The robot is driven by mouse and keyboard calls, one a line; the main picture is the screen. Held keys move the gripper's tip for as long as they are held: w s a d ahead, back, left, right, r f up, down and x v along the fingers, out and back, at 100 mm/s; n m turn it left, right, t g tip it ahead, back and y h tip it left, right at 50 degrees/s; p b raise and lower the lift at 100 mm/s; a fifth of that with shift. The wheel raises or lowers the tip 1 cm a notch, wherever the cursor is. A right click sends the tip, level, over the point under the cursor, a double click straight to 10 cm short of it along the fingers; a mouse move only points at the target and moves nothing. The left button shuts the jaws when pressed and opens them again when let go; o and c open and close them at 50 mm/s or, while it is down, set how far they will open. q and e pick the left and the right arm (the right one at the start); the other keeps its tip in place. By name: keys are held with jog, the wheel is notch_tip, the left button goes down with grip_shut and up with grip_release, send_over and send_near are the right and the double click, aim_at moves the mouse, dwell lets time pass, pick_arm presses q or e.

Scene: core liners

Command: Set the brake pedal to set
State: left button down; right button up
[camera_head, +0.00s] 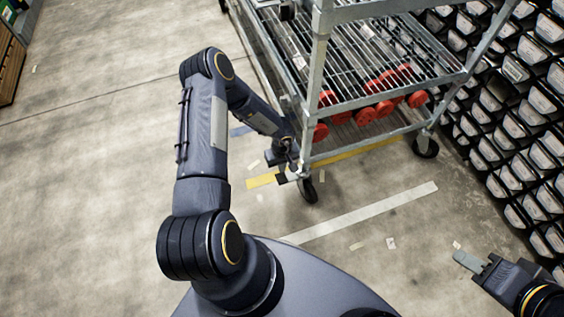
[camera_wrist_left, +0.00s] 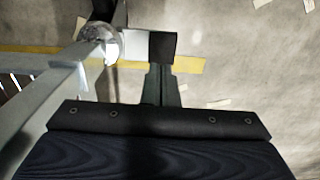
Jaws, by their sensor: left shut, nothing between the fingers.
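A metal cart (camera_head: 316,75) stands on the floor. A short light lever with a black pad, apparently the brake pedal (camera_head: 282,178), sticks out at the foot of its near corner post. The pedal (camera_wrist_left: 163,45) also shows in the left wrist view, sideways from the post. My left gripper (camera_head: 281,160) is shut and empty, just behind the pad. In the left wrist view its fingers (camera_wrist_left: 160,72) end at the pad's edge; whether they touch it I cannot tell. My right gripper (camera_head: 470,264) is low at the right, away from the cart; its opening is unclear.
Red round-ended items (camera_head: 365,116) lie on the cart's wire shelf. Black casters (camera_head: 307,190) carry the cart. A wall of labelled bins (camera_head: 520,110) stands at the right. Yellow tape (camera_head: 262,181) and a white line (camera_head: 370,211) mark the floor, which is open at the left.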

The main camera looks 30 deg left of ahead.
aim_at(278, 179)
pick_arm(q)
notch_tip(278, 179, down, 5)
jog(key=shift+f+b, duration=0.2)
jog(key=shift+b, duration=0.85)
jog(key=shift+s+a+f+t+h, duration=0.15)
jog(key=shift+f+t+h, duration=0.1)
jog(key=shift+t+h, duration=0.2)
jog(key=shift+f, duration=0.1)
jog(key=shift+s+a+f+p, duration=0.1)
jog(key=shift+s+f+p, duration=0.1)
jog(key=shift+f, duration=0.15)
jog(key=shift+s+a+f+p, duration=0.1)
jog(key=shift+f+p, duration=0.1)
jog(key=shift+f, duration=0.6)
jog(key=shift+s+a+f, duration=0.1)
jog(key=shift+a+f, duration=0.05)
